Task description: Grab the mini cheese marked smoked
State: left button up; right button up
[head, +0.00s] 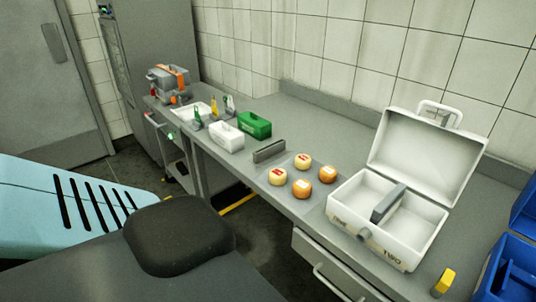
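Several mini cheeses sit close together on a pale mat (313,197) on the grey counter. Two are pale yellow with red labels: one at the back (304,160) and one at the left (278,177). Two are orange with pale labels: one at the right (327,174) and one at the front (302,189). The label writing is too small to read, so I cannot tell which one is marked smoked. Neither of my grippers is in view.
An open white case (419,217) with a grey divider stands right of the cheeses. A grey block (269,151) lies just left of them. White (226,136) and green (255,125) boxes stand farther left. A yellow item (444,281) and blue bins (508,270) are at right.

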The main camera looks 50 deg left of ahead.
aim_at(302, 189)
jog(key=u, duration=2.8)
jog(key=k+l, duration=0.15)
jog(key=k, duration=0.95)
